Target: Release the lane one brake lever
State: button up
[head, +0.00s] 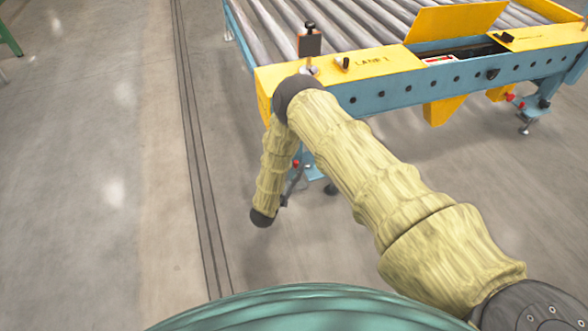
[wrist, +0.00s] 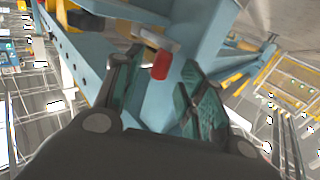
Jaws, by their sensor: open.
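The lane one brake lever shows in the wrist view as a short bar with a red grip (wrist: 160,66). It lies between the far ends of my gripper's fingers (wrist: 164,82). The fingers are open, with teal pads on either side, and contact with the grip cannot be told. In the head view a small red tip (head: 296,163) shows under the yellow LANE 1 plate (head: 374,61), beside the near left leg. My gripper (head: 291,186) is low beside that leg there, mostly hidden by my sleeved arm.
The blue conveyor frame (head: 400,97) with grey rollers (head: 350,20) fills the upper right. More red-tipped levers (head: 510,97) sit by the right leg. An orange-edged black panel (head: 310,43) stands on the plate's left end.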

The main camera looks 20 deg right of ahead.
jog(key=shift+w+d, duration=0.3)
grip_shut()
jog(key=shift+d, duration=0.2)
jog(key=shift+a, duration=0.15)
